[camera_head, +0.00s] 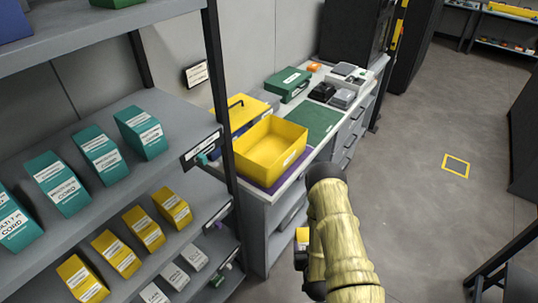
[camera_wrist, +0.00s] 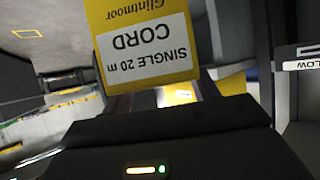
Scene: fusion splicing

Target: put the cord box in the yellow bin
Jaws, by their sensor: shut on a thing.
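A yellow box (camera_wrist: 140,35) with a white label reading "SINGLE 20 m CORD" fills the upper middle of the wrist view, upside down in the picture. My gripper (camera_wrist: 170,98) is shut on this cord box. In the head view a small part of the held yellow box (camera_head: 302,234) shows beside my arm, and my arm hides the rest. The open yellow bin (camera_head: 268,148) stands on the counter, behind and left of my gripper, and looks empty. The held box is apart from the bin, in front of the counter.
Shelves at left hold teal cord boxes (camera_head: 101,155), yellow boxes (camera_head: 142,230) and white boxes (camera_head: 175,276); a dark shelf post (camera_head: 219,90) stands beside the bin. A green mat (camera_head: 308,121) and a green case (camera_head: 288,83) lie farther along the counter. Floor at right is open.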

